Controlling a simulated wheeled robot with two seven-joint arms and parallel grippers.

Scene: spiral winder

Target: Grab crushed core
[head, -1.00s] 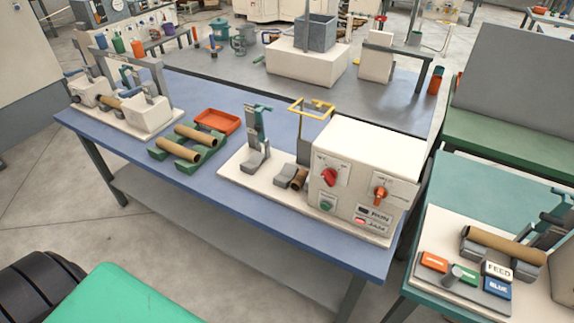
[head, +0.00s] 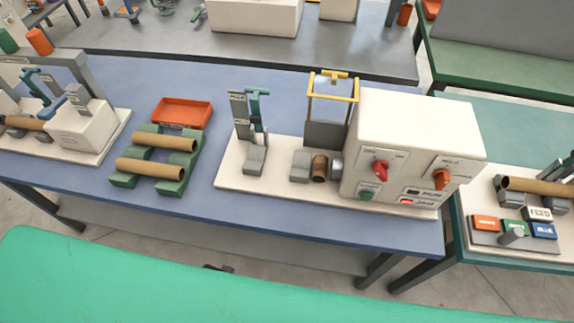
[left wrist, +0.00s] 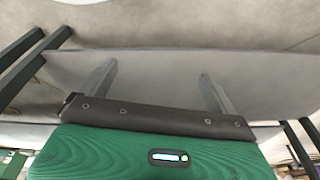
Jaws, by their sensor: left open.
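A short brown cardboard core (head: 319,168) sits between grey blocks on the cream machine's base, under a raised yellow-framed guard (head: 333,90). It is much shorter than the other cores; I cannot tell for sure whether it is crushed. Two long brown cores, a rear one (head: 164,144) and a front one (head: 151,168), lie on a green cradle rack (head: 123,180). My left gripper (left wrist: 157,70) shows only in the left wrist view, its two grey fingers wide apart with nothing held between them. My right gripper is in neither view.
The cream control box (head: 415,135) with red knobs stands right of the short core. A teal-handled clamp (head: 256,120) stands left of it. An orange tray (head: 181,113) lies behind the rack. Bare blue tabletop (head: 205,200) runs along the front edge.

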